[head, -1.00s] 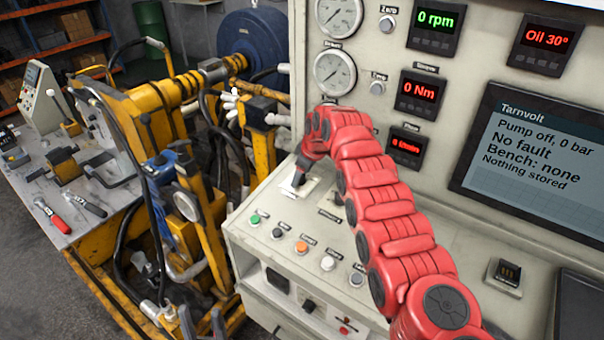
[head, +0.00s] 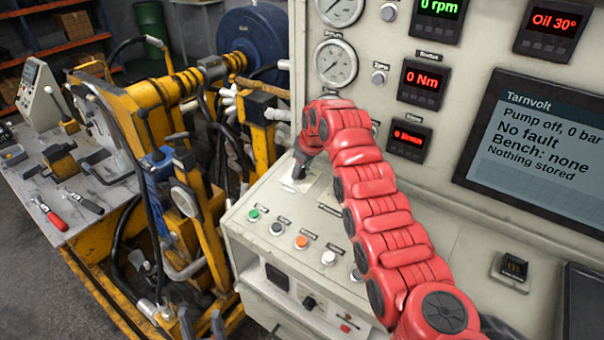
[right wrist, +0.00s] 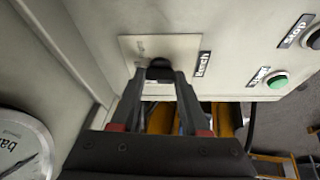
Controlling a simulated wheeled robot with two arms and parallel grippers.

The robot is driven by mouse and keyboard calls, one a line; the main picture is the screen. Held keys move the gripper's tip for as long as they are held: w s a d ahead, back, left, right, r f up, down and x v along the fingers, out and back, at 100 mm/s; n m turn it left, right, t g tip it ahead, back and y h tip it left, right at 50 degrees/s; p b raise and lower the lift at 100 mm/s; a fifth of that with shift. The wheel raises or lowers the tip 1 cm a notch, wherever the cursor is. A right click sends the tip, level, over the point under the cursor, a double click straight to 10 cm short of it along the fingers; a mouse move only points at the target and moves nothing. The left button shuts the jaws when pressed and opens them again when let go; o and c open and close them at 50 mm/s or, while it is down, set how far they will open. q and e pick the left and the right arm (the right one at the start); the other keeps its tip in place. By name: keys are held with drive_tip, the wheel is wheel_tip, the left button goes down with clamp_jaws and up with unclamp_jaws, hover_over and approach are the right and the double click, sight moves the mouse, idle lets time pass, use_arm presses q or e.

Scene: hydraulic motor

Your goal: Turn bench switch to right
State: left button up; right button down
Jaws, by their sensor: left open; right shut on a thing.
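The bench switch is a small black knob (right wrist: 159,70) on a pale square plate beside a label reading "Bench", seen in the right wrist view. My right gripper (right wrist: 160,82) is shut on this knob, with one dark finger on each side. In the head view, my red right arm reaches across the console, and its gripper (head: 299,172) is down at the switch plate (head: 322,187), hiding most of the knob. Which way the knob points is hard to tell. The screen (head: 540,150) reads "Bench: none".
A row of buttons, including a green one (head: 253,214) and an orange one (head: 301,242), lies in front of the switch plate. Gauges (head: 336,63) and digital readouts (head: 424,84) fill the upright panel. A yellow machine (head: 150,110) stands left of the console.

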drive_tip(key=m+b, duration=0.2)
drive_tip(key=b, duration=0.1)
drive_tip(key=m+t+b, duration=0.1)
drive_tip(key=shift+a+f+h, duration=0.2)
drive_tip(key=shift+f+h, duration=0.05)
drive_tip(key=shift+h, duration=0.15)
drive_tip(key=m+h+b, duration=0.1)
drive_tip(key=m+b, duration=0.2)
drive_tip(key=shift+s+r, duration=0.1)
drive_tip(key=shift+r, duration=0.05)
drive_tip(key=shift+a+m+h+b, duration=0.1)
drive_tip(key=shift+m+h+b, duration=0.2)
drive_tip(key=shift+m, duration=0.3)
drive_tip(key=shift+r+m+t, duration=0.1)
drive_tip(key=shift+m+t, duration=0.2)
drive_tip(key=shift+c, duration=2)
unclamp_jaws()
